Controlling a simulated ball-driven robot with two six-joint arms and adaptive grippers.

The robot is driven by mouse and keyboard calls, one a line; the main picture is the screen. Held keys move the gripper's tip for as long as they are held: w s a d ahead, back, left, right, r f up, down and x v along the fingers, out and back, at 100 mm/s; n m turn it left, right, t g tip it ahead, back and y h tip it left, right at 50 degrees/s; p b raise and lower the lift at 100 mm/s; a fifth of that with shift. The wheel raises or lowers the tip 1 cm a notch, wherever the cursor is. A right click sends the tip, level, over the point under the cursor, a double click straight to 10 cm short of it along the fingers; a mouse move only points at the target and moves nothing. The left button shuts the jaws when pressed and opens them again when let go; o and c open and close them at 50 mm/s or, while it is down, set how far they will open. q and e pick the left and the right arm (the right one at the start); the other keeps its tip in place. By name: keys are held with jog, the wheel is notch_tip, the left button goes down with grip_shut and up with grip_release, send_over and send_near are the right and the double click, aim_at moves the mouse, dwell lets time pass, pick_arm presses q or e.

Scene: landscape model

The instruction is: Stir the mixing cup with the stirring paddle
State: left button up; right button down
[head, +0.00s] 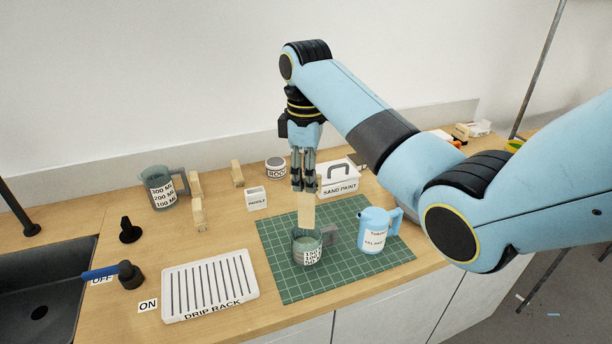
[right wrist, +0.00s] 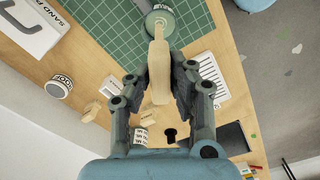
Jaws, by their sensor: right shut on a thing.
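The mixing cup (head: 307,252) is a grey measuring cup with printed marks, upright on the green cutting mat with its handle to the right. My right gripper (head: 304,188) points down above the cup, shut on the pale wooden stirring paddle (head: 306,211). The paddle hangs upright with its lower end at the cup's mouth; I cannot tell how far it reaches inside. In the right wrist view the paddle (right wrist: 159,68) overlaps the opening of the cup (right wrist: 166,22), which has a greenish content. My left gripper is not in view.
A blue jug (head: 372,236) stands right of the cup on the cutting mat (head: 285,285). The drip rack (head: 210,286) and sink (head: 40,275) lie left. Behind are a paddle holder (head: 256,200), sand paint box (head: 339,180), another measuring cup (head: 160,188) and wooden pieces (head: 199,214).

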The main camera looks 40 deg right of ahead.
jog(key=shift+r, duration=2.5)
